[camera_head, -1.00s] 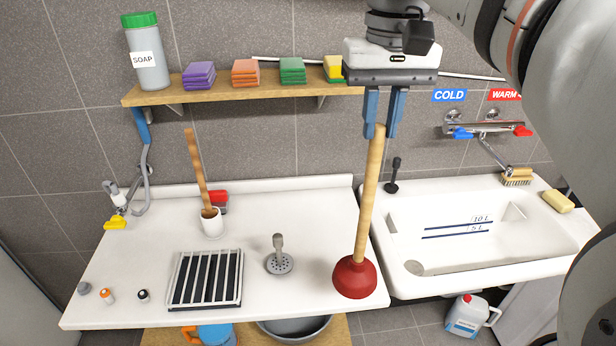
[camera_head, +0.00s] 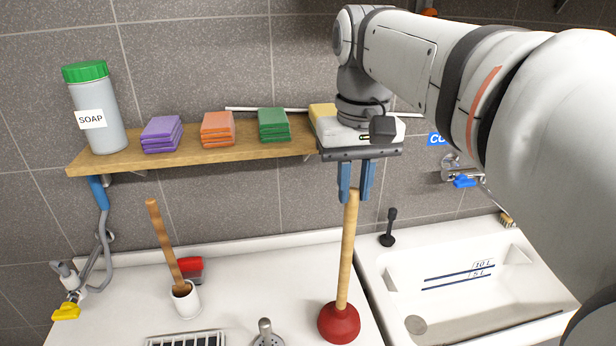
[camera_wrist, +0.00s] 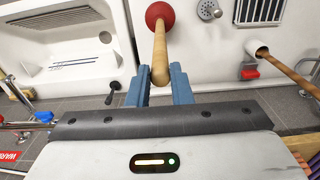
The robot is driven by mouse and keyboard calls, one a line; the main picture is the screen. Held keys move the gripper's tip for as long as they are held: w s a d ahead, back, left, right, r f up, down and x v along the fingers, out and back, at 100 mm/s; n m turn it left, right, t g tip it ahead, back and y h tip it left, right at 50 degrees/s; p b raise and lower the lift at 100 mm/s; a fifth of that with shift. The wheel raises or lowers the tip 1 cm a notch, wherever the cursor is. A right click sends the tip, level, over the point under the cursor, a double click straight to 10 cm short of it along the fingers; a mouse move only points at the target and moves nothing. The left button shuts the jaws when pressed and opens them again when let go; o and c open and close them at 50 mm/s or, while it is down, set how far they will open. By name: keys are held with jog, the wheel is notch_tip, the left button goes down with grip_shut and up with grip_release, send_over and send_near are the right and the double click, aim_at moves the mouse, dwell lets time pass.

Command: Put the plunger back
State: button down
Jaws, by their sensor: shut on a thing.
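The plunger has a wooden handle (camera_head: 347,250) and a red rubber cup (camera_head: 339,322). My gripper (camera_head: 354,192) is shut on the top end of the handle, its blue fingers on either side. The plunger hangs nearly upright, cup down, over the right part of the white counter (camera_head: 260,290), near the sink's edge. I cannot tell whether the cup touches the counter. In the wrist view the handle (camera_wrist: 159,62) runs from between the fingers (camera_wrist: 160,88) to the red cup (camera_wrist: 160,14).
The white sink (camera_head: 470,275) lies to the right, with a small black plunger (camera_head: 388,228) at its back corner. A white cup (camera_head: 185,300) with a wooden stick stands left. A shelf (camera_head: 200,155) holds sponges and a soap bottle (camera_head: 94,110). A drain rack (camera_head: 187,340) is in front.

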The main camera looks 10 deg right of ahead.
send_over(345, 271)
jog(key=shift+w+d+f, duration=0.1)
jog(key=shift+f, duration=1)
jog(key=shift+w+d+f, duration=0.1)
jog(key=shift+f, duration=1.05)
jog(key=c, duration=1.3)
grip_release()
notch_tip(345, 271, up, 12)
jog(key=shift+f, duration=0.1)
jog(key=s+f+t, duration=0.1)
jog(key=s+f, duration=0.2)
jog(key=f, duration=0.9)
jog(key=s+f+t, duration=0.2)
jog(key=s+f, duration=0.2)
jog(key=f, duration=0.7)
jog(key=shift+a+f+t, duration=0.3)
jog(key=shift+f, duration=0.1)
jog(key=shift+s, duration=0.1)
